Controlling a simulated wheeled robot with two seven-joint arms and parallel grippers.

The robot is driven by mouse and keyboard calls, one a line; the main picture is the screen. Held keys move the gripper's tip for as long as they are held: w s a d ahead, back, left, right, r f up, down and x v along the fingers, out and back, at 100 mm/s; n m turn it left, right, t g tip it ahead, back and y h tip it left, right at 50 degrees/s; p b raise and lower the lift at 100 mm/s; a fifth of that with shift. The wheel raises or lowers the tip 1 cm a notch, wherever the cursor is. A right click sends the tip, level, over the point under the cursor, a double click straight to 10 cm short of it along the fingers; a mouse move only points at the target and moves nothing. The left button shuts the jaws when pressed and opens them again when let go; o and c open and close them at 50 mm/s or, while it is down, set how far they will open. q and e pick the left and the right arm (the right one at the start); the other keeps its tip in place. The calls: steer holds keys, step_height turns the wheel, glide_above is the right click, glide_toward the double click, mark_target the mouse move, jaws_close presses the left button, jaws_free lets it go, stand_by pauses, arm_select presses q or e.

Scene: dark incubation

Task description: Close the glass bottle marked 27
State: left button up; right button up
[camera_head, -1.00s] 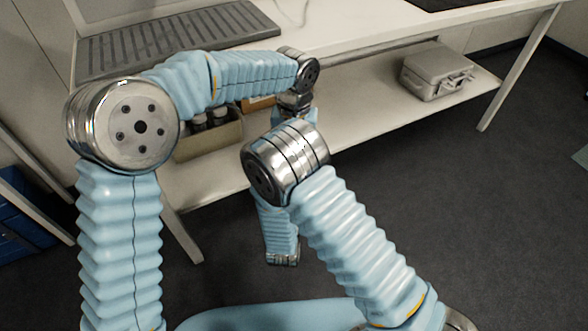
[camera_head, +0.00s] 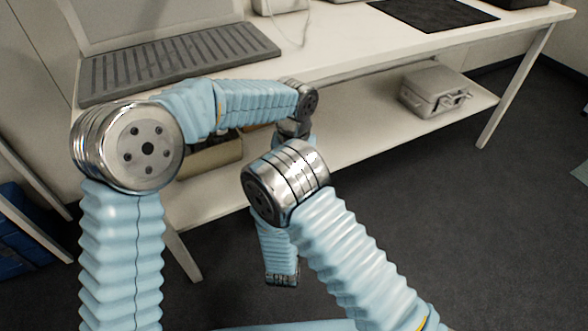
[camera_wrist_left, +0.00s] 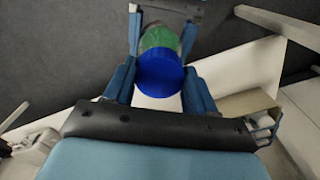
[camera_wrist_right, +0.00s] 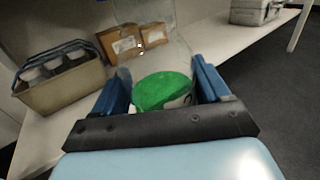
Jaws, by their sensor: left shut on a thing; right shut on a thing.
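I cannot read the mark or tell whether the green is a lid or contents.
Under the white bench (camera_head: 350,45), the shelf (camera_head: 350,120) holds a grey case (camera_head: 435,92). In the right wrist view, the shelf also holds a tan bin (camera_wrist_right: 62,88) with several grey-topped containers and brown boxes (camera_wrist_right: 120,44). A slatted panel (camera_head: 180,60) lies on the bench.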

arm_select(q)
steer(key=shift+f, duration=0.55)
